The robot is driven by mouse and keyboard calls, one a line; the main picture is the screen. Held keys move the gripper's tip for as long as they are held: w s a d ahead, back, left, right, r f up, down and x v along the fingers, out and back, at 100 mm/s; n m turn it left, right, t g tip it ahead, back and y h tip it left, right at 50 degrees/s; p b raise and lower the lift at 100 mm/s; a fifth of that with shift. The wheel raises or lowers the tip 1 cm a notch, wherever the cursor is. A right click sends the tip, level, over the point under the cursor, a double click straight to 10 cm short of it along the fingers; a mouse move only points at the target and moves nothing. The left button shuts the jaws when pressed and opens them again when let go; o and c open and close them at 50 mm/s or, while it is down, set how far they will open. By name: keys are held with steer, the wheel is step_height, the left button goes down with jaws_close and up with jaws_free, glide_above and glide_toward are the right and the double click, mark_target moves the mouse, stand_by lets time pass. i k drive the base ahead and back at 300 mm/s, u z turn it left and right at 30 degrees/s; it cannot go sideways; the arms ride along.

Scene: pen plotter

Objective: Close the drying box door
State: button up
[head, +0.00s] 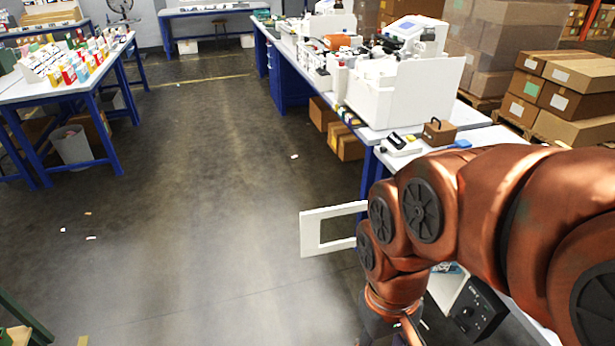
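The drying box door (309,236) is a white frame around a rectangular opening. It stands out into the aisle, left of my arm, and its right end is hidden behind the arm. What looks like the drying box (447,287) is mostly hidden under my arm, with a white part and a black control panel (479,311) showing at the lower right. My gripper (409,331) is at the bottom edge, partly cut off by the frame, below and right of the door. Its fingers cannot be made out clearly, and I see no contact with the door.
A long bench (372,134) with white machines runs along the right, with a brown box (439,132) at its near end. Cartons (581,72) are stacked behind it. Another table (60,94) stands at the left. The floor (200,190) between is mostly clear.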

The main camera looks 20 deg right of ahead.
mark_target(309, 220)
steer(key=u, duration=0.4)
steer(key=i, duration=2.8)
steer(key=z, duration=2.8)
steer(key=k, duration=1.3)
steer(key=u, duration=0.4)
steer(key=i, duration=0.45)
steer(key=z, duration=0.15)
